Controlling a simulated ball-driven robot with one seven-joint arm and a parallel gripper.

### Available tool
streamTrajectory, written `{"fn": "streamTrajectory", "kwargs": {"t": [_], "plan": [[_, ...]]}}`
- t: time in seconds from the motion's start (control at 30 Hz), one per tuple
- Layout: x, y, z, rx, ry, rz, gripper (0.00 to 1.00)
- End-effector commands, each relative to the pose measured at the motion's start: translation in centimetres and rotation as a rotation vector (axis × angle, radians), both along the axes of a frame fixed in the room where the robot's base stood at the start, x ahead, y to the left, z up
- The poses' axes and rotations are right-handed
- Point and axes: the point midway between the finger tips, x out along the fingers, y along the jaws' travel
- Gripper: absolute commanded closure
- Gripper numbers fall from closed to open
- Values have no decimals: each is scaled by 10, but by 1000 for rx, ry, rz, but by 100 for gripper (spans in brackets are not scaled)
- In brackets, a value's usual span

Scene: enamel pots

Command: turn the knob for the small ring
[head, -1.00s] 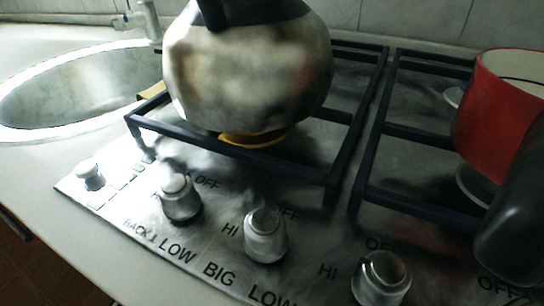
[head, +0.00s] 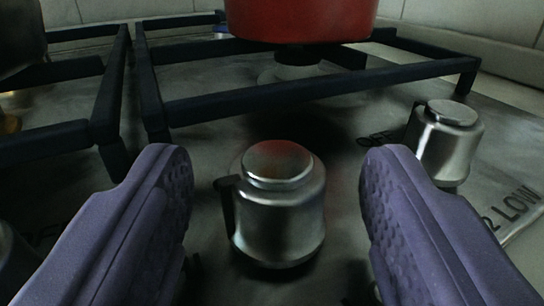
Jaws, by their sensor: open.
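A silver metal knob (head: 277,215) stands upright on the cooktop in the middle of the head view. A dark pointer tab sticks out at its left side. My gripper (head: 278,168) is open, with one purple finger on each side of this knob. A gap shows between the knob and each finger. The knob's own label is hidden or too dark to read. A second silver knob (head: 449,145) stands to the right, beyond the right finger, with "OFF" and "2 LOW" printed near it.
A red pot (head: 300,18) sits above the dark pan grate (head: 300,92) behind the middle knob. Another dark grate (head: 112,110) is at the left, with part of a dark vessel (head: 20,35) on it. The tiled wall (head: 480,25) closes the back.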

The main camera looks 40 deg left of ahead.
Motion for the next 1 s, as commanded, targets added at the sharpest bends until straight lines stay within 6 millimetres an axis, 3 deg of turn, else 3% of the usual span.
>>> {"fn": "streamTrajectory", "kwargs": {"t": [0.17, 0.4, 0.43, 0.77, 1.0], "plan": [[0, 0, 0, 0, 0, 0, 38], [0, 0, 0, 0, 0, 0, 91], [0, 0, 0, 0, 0, 0, 94], [2, -2, 0, -1, -1, 48, 94], [5, -5, 0, -1, -1, 196, 94]]}}
